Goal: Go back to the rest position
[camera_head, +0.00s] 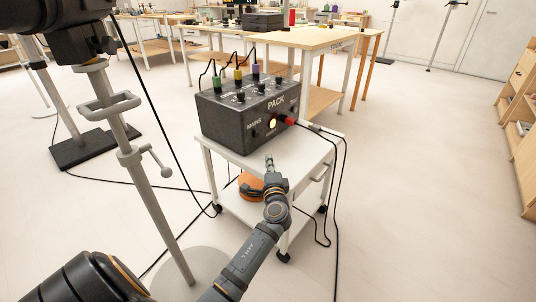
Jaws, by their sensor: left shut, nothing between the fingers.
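My left gripper (269,162) is shut and empty. It is in front of the dark box marked PACK, over the near edge of the white cart as seen in the head view. The PACK box (225,122) stands on the top shelf of the cart (237,158). Green, yellow and purple plugs with black cables are in its top. A red plug (290,120) is at its front right, beside a lit round lamp (272,124). The gripper appears apart from the box. My right gripper is not in view.
A grey stand (150,190) with a black device on top rises at the left, close to my arm. Black cables lie on the floor. An orange coil (252,187) lies on the cart's lower shelf. Wooden tables (310,38) stand behind. The floor at the right is clear up to wooden shelves (525,120).

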